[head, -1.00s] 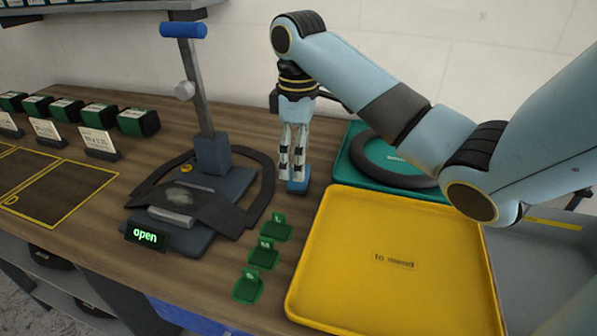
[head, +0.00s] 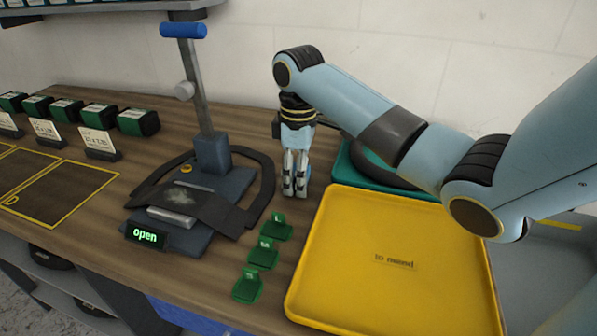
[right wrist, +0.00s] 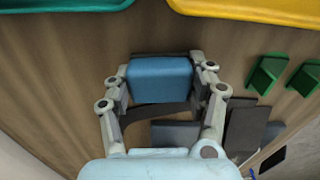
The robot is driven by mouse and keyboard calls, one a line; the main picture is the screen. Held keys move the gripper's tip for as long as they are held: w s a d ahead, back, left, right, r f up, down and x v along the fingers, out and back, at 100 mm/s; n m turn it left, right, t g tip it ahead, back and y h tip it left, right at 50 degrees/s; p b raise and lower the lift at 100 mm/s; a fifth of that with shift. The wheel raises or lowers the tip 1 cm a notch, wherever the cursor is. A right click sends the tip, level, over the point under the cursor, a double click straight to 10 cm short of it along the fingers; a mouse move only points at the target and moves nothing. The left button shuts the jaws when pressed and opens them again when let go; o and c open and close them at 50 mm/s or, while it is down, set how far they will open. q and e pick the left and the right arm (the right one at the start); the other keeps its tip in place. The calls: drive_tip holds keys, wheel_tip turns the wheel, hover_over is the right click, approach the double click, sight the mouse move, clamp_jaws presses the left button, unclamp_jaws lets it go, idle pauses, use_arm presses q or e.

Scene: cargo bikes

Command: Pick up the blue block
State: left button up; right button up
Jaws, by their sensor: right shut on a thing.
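The blue block (right wrist: 160,79) sits between the two fingers of my right gripper (right wrist: 162,82) in the right wrist view, and the fingers are shut on it. In the head view my right gripper (head: 295,190) points straight down over the wooden table, between the press and the trays. I cannot tell whether the block touches the table. My left gripper is not in view.
The press (head: 205,190) with a sign reading "open" stands to the left. Several green holders (head: 263,253) are in front of the gripper. A yellow tray (head: 393,262) lies to the right, with a teal tray (head: 345,178) behind it.

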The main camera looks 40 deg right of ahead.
drive_tip(key=shift+c, duration=0.7)
drive_tip(key=shift+r, duration=0.1)
wheel_tip(320, 180, up, 4)
drive_tip(key=shift+w+f, duration=0.1)
drive_tip(key=s+a+r+p, duration=0.1)
drive_tip(key=s+r+p, duration=0.1)
drive_tip(key=s+r, duration=0.5)
drive_tip(key=shift+s+a, duration=0.4)
drive_tip(key=shift+s, duration=1.95)
drive_tip(key=o, duration=0.5)
drive_tip(key=shift+c, duration=0.2)
drive_tip(key=c, duration=0.3)
drive_tip(key=shift+c, duration=0.2)
